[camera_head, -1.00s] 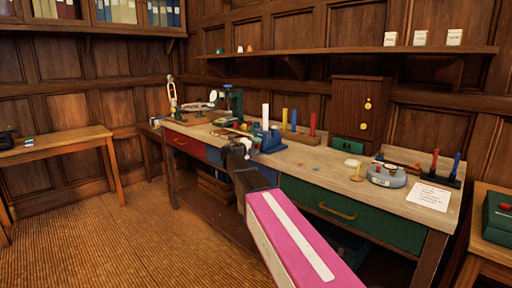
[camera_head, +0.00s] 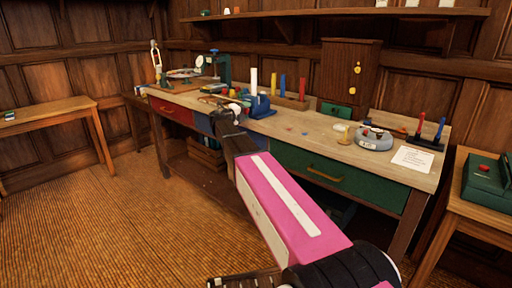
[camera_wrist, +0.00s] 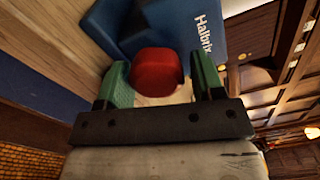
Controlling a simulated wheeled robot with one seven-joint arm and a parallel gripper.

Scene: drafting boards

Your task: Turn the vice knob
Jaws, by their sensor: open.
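The blue vice (camera_wrist: 203,30), with white lettering on its side, stands on the workbench. It also shows in the head view (camera_head: 262,107). Its round red knob (camera_wrist: 157,70) faces my gripper in the wrist view. My gripper (camera_wrist: 161,80) has its two green fingers spread, one on each side of the knob. A small gap shows on the right side of the knob; on the left the finger is very close, and I cannot tell whether it touches. In the head view my gripper (camera_head: 231,111) is at the bench's front edge and the knob is hidden.
The workbench top (camera_head: 316,142) is fairly clear right of the vice. A rack of coloured posts (camera_head: 290,101) stands just behind the vice. A green machine (camera_head: 219,68) stands further left. A grey round device (camera_head: 374,139) sits at the right.

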